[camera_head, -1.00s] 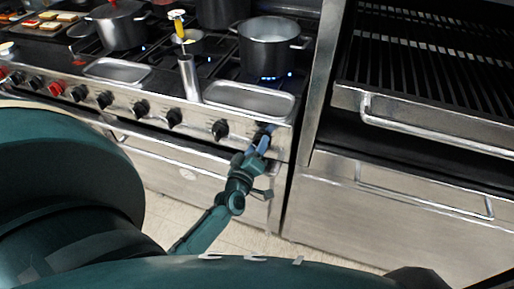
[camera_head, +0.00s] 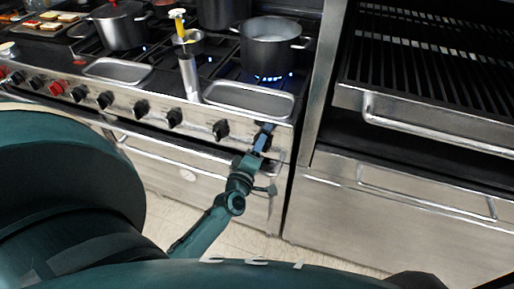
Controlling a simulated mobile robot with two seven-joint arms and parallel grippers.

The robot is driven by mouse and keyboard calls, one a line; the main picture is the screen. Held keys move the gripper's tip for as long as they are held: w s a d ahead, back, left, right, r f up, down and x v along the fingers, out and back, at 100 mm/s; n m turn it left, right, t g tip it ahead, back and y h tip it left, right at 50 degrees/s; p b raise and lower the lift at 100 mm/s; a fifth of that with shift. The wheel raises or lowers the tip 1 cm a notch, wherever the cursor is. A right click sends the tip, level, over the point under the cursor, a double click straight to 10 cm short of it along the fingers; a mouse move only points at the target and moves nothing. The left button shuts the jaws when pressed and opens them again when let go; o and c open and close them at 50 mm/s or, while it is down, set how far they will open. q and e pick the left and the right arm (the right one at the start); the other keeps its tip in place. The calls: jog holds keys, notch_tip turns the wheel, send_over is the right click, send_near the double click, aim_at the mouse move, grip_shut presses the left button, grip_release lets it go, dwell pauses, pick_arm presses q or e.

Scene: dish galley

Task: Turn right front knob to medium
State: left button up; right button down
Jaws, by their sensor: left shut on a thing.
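The stove's front panel (camera_head: 205,128) carries a row of knobs. The rightmost knob (camera_head: 268,127) is mostly hidden by my left gripper (camera_head: 263,135), which is shut on it at the panel's right end. Its pointer direction cannot be made out. Blue flames (camera_head: 272,78) burn in a ring under the pot (camera_head: 268,48) on the right front burner. My right gripper is not in view.
Another black knob (camera_head: 221,130) sits just left of my gripper. A metal tray (camera_head: 248,99) lies along the stove's front edge above the knobs. A grill unit with a bar handle (camera_head: 435,126) stands to the right. Tiled floor (camera_head: 262,220) shows below.

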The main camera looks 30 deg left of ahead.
pick_arm(q)
jog(key=o, duration=1)
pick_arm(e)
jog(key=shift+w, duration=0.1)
pick_arm(q)
jog(key=shift+s, duration=0.15)
jog(key=v, duration=1.3)
jog(key=shift+b, duration=0.4)
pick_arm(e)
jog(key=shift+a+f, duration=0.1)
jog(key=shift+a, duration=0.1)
